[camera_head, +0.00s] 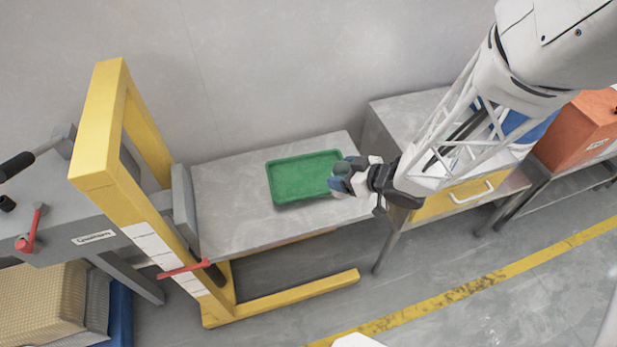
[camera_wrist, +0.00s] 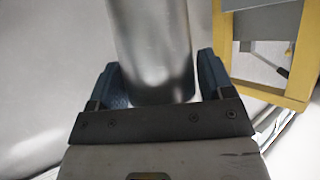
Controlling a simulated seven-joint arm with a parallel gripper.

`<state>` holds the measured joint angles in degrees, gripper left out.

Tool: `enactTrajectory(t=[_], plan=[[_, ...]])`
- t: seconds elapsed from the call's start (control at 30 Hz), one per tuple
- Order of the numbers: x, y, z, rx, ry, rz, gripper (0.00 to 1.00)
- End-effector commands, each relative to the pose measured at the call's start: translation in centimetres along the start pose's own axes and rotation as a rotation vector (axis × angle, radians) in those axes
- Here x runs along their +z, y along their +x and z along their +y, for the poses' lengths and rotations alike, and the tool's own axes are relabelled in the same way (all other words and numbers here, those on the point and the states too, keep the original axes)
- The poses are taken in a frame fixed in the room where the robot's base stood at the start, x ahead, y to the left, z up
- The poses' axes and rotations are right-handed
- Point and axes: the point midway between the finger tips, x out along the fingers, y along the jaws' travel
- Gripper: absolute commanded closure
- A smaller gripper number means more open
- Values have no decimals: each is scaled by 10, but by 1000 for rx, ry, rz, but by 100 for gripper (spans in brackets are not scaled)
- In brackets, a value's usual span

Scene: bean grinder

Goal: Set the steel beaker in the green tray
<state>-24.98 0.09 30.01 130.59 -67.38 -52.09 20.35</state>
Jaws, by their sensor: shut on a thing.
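The green tray (camera_head: 298,178) lies on the grey table, and its floor looks empty where it shows. My gripper (camera_head: 346,176) is at the tray's right edge in the head view. It is shut on the steel beaker (camera_head: 341,168), which is small and partly hidden by the fingers there. In the wrist view the steel beaker (camera_wrist: 155,50) fills the space between the two blue fingers of my gripper (camera_wrist: 158,85). I cannot tell whether the beaker touches the tray or hangs above its right rim.
The grey table (camera_head: 225,205) has bare room left of the tray. A yellow frame (camera_head: 105,150) stands at its left end. A cabinet with a yellow drawer (camera_head: 462,195) stands at right, with an orange box (camera_head: 580,130) beyond it.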

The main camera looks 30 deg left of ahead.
Motion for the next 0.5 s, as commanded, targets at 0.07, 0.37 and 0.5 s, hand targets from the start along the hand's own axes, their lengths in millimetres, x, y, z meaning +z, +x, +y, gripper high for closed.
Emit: enactTrajectory(t=[0.07, 0.37, 0.5], plan=[[6, 8, -21, -38, -18, -1, 58], [19, 21, -62, -113, -62, 1, 58], [20, 22, -66, -120, -67, 1, 58]])
